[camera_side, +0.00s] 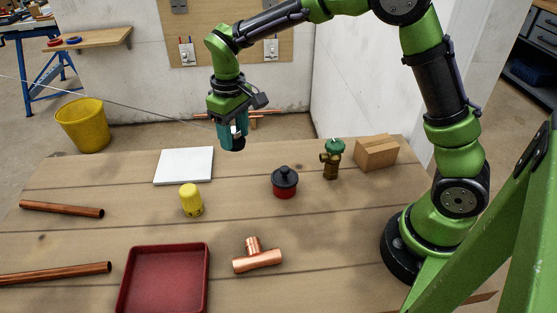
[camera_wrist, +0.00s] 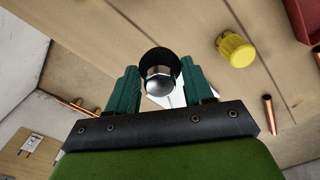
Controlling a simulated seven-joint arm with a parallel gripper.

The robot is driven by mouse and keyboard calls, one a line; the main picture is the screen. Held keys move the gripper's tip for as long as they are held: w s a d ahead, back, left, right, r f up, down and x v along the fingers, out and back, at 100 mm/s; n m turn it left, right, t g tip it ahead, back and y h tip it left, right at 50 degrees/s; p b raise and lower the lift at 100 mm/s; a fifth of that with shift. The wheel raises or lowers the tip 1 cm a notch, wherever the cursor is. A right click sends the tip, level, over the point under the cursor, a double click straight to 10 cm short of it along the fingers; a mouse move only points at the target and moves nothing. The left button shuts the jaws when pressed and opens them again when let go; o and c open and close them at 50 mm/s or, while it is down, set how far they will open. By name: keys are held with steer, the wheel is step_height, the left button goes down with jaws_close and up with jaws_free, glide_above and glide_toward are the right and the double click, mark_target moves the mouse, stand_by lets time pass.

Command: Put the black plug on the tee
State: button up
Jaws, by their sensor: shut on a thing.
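My gripper (camera_side: 232,132) is teal and shut on the black plug (camera_side: 237,146), above the far edge of the table, in the side view. In the wrist view the plug (camera_wrist: 160,58) shows as a dark round piece with a shiny metallic part, between the fingers of my gripper (camera_wrist: 158,76). The copper tee (camera_side: 258,261) lies on the table's near middle in the side view, its short branch directed toward the back. It is well apart from the plug and out of the wrist view.
A yellow cap (camera_side: 191,201), a red pot with black knobbed top (camera_side: 285,187), a brass valve (camera_side: 331,166) and a cardboard box (camera_side: 377,153) stand on the table. A white plate (camera_side: 184,166), red tray (camera_side: 165,283) and copper pipes (camera_side: 62,209) lie left. Table around the tee is clear.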

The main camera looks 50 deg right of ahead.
steer(key=s+a+r+n, duration=0.1)
steer(key=s+a+n, duration=0.6)
steer(key=s+a, duration=0.25)
steer(key=n, duration=0.9)
glide_toward(256, 251)
steer(key=shift+f, duration=2.85)
steer(key=shift+f, duration=0.1)
steer(key=o, duration=1)
steer(key=shift+o, duration=0.2)
